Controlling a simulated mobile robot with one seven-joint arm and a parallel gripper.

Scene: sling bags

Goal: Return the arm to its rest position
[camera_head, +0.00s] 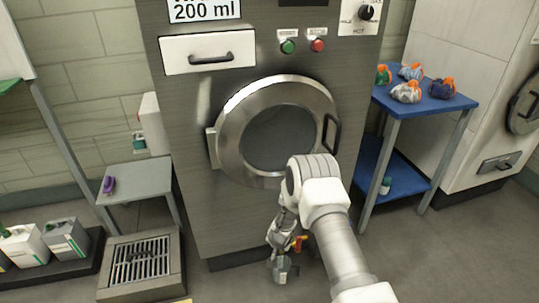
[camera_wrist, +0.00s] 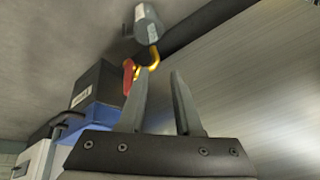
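My white arm (camera_head: 335,235) reaches down in front of the large steel washing machine (camera_head: 230,190), below its round door (camera_head: 275,130). In the wrist view, my gripper (camera_wrist: 161,72) has its two grey fingers apart, with nothing between them. Near the left fingertip are a yellow hook-shaped piece (camera_wrist: 154,57) and a red piece (camera_wrist: 128,76); I cannot tell whether they touch the finger. A grey cylinder (camera_wrist: 148,22) is just beyond. In the head view, the wrist partly hides the gripper, close to the floor at the machine's base.
A blue table (camera_head: 450,103) with several small tied bags (camera_head: 407,92) stands at right. At left are a grey stand (camera_head: 145,182) with a purple object (camera_head: 109,184), a floor grate (camera_head: 140,264) and white containers (camera_head: 25,246). The right foreground floor looks clear.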

